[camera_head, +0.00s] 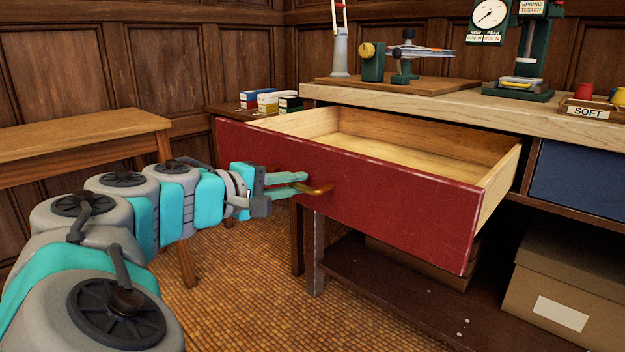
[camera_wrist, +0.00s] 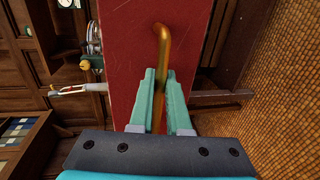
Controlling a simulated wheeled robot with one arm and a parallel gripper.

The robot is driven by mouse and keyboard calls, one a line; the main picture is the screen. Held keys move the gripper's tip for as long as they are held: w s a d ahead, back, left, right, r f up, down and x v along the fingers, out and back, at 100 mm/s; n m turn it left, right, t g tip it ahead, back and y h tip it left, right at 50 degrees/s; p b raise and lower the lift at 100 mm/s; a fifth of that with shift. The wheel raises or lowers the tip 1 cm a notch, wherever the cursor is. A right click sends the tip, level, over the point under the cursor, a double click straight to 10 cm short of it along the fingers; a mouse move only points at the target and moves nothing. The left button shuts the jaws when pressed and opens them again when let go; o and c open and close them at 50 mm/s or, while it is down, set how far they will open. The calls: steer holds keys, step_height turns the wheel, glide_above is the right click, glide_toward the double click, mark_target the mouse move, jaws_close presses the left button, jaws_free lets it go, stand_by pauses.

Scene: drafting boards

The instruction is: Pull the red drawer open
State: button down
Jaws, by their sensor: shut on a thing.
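The red drawer (camera_head: 400,200) stands well out from the workbench, and its empty wooden inside (camera_head: 400,140) shows. Its brass handle (camera_head: 319,188) is on the red front. My gripper (camera_head: 297,184) is at the handle, with its teal fingers on either side of the bar. In the wrist view my gripper (camera_wrist: 161,100) is shut on the brass handle (camera_wrist: 162,45), which runs between the two fingers against the red drawer front (camera_wrist: 125,50). The part of the handle between the fingers is partly hidden.
The workbench top (camera_head: 330,92) carries a spring tester (camera_head: 527,55) and other instruments. A blue drawer (camera_head: 585,180) is shut at the right. A cardboard box (camera_head: 565,285) sits on the lower shelf (camera_head: 400,300). A wooden table (camera_head: 80,140) stands at the left. Tiled floor (camera_head: 240,300) is clear below my arm.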

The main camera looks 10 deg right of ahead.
steer(key=shift+s+a+f, duration=0.1)
steer(key=shift+s+a, duration=0.1)
steer(key=shift+a, duration=0.05)
steer(key=c, duration=0.9)
jaws_free()
steer(key=shift+a, duration=0.1)
